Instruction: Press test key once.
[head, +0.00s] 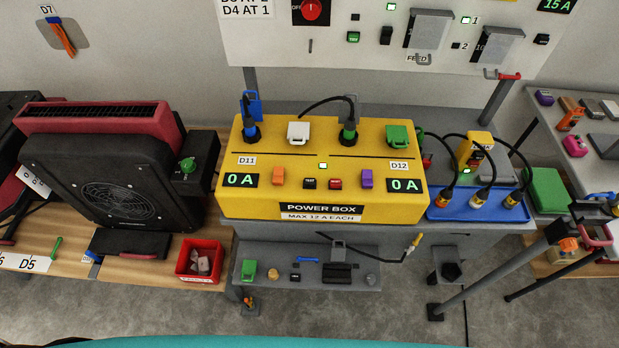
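The yellow power box (240,207) stands on the grey bench in the middle of the head view. A small black key with tiny white lettering, which appears to read TEST (309,183), is on its front face, left of a small red key (335,184). Two displays, D11 (241,180) and D12 (405,185), both read 0 A. Black plugs with blue (251,130) and green (348,131) bands stand in the box's top. Neither of my grippers is in view.
An orange switch (278,177) and a purple switch (367,178) flank the keys. A blue tray (440,212) with several plugs is right of the box. A black fan unit (120,185) and red bin (187,273) are left. The space before the box front looks clear.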

